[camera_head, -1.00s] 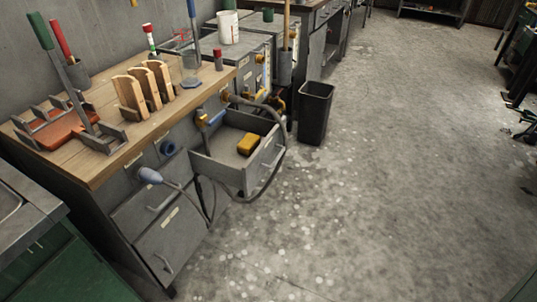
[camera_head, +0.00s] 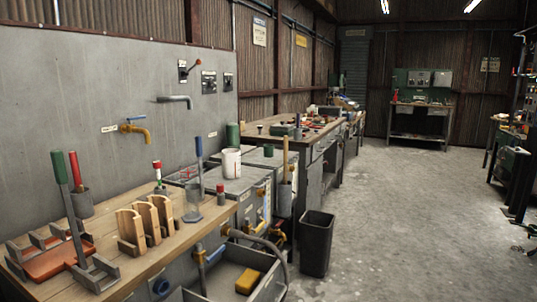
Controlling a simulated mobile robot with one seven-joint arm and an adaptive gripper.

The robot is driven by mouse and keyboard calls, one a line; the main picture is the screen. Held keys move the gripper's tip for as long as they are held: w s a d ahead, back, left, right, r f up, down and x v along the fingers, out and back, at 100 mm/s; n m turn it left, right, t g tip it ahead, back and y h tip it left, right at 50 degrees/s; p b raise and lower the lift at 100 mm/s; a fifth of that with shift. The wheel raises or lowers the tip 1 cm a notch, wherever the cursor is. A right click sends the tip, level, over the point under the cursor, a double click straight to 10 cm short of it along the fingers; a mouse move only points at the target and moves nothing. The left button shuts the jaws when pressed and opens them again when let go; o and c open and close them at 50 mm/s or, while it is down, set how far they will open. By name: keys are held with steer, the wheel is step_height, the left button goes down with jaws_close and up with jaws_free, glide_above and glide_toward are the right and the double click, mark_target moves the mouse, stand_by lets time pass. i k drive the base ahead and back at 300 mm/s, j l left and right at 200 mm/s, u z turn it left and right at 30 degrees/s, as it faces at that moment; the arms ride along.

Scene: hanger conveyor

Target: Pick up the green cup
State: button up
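A tall green cylinder (camera_head: 232,135) stands against the wall behind a white cup-like container (camera_head: 231,163). A smaller dark green cup-shaped thing (camera_head: 268,151) stands just to its right on the grey cabinets. Which of the two green things is the cup, I cannot tell at this size. The lower part of the tall one is hidden by the white container. My gripper is not in view.
A wooden bench (camera_head: 150,262) at the front left holds a red tray, wooden slotted holders and upright levers. A black bin (camera_head: 316,243) stands on the floor. The floor to the right is clear.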

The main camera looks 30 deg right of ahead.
mark_target(267, 149)
steer(key=i+l, duration=0.2)
steer(key=l, duration=0.2)
steer(key=i+l+u, duration=0.1)
steer(key=l, duration=0.25)
steer(key=i+l, duration=0.2)
steer(key=l, duration=0.2)
steer(key=i+l+u, duration=0.3)
steer(key=l+u, duration=0.15)
steer(key=l, duration=0.7)
steer(key=i+l+u, duration=0.15)
steer(key=l+u, duration=0.25)
steer(key=l, duration=0.75)
steer(key=l+u, duration=0.45)
steer(key=l, duration=0.75)
steer(key=k+l+u, duration=0.15)
steer(key=l, duration=0.25)
steer(key=l+u, duration=0.1)
steer(key=l, duration=0.3)
steer(key=k+l+u, duration=0.15)
steer(key=l, duration=0.25)
steer(key=k+l+u, duration=0.15)
steer(key=l, duration=0.2)
steer(key=k+l+u, duration=0.1)
steer(key=l, duration=0.25)
steer(key=k+l+u, duration=0.15)
steer(key=l, duration=0.5)
steer(key=k+l, duration=0.15)
steer(key=l, duration=0.2)
steer(key=i+u, duration=0.05)
